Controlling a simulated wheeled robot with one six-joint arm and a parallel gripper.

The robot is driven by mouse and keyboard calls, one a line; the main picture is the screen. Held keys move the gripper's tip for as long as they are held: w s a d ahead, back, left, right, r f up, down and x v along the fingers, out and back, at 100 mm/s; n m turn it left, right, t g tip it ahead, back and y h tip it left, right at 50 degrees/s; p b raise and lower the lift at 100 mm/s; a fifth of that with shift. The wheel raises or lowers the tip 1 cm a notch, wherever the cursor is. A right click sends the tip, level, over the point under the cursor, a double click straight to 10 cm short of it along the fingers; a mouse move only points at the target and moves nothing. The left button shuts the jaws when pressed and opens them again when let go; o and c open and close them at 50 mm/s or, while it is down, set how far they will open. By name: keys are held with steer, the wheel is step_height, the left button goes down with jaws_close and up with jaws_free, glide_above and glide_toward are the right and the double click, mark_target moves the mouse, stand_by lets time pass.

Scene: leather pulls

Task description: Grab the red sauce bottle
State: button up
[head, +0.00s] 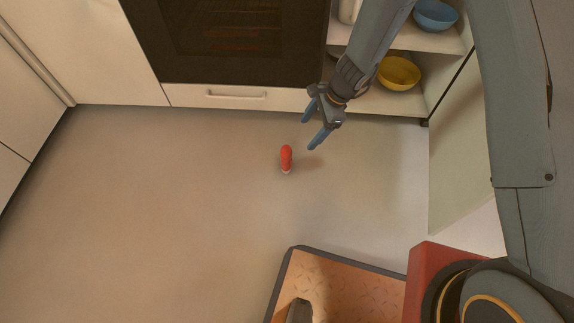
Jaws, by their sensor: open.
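The red sauce bottle (287,158) is a small red bottle on the bare floor near the middle of the head view. It seems to stand upright. A pale band shows at its lower end. My gripper (307,134) hangs above and to the right of the bottle in the picture. Its two blue fingers are spread apart with nothing between them. The gripper does not touch the bottle. Its exact height above the floor cannot be told from this one view.
A dark oven (235,40) with a white drawer (236,96) below lines the back. An open shelf at the upper right holds a yellow bowl (399,73) and a blue bowl (435,16). An open cabinet door (460,150) stands at the right. The floor (150,210) left of the bottle is clear.

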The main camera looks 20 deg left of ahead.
mark_target(286, 159)
steer(key=a+f+m+b, duration=0.1)
steer(key=a+f+b, duration=0.1)
steer(key=f, duration=0.4)
steer(key=a+f+m+b, duration=0.1)
steer(key=f+b, duration=0.1)
steer(key=f, duration=0.3)
steer(key=a+f+b, duration=0.2)
steer(key=f, duration=0.4)
steer(key=shift+w+a+f+m+b, duration=0.2)
steer(key=shift+a+f+m+b, duration=0.1)
steer(key=shift+m, duration=0.1)
steer(key=b+x, duration=0.2)
steer(key=x, duration=0.1)
steer(key=b+x, duration=0.2)
steer(key=shift+s+a+f, duration=0.15)
steer(key=shift+s+f, duration=0.1)
steer(key=shift+f, duration=0.05)
steer(key=shift+r, duration=0.1)
steer(key=c, duration=0.7)
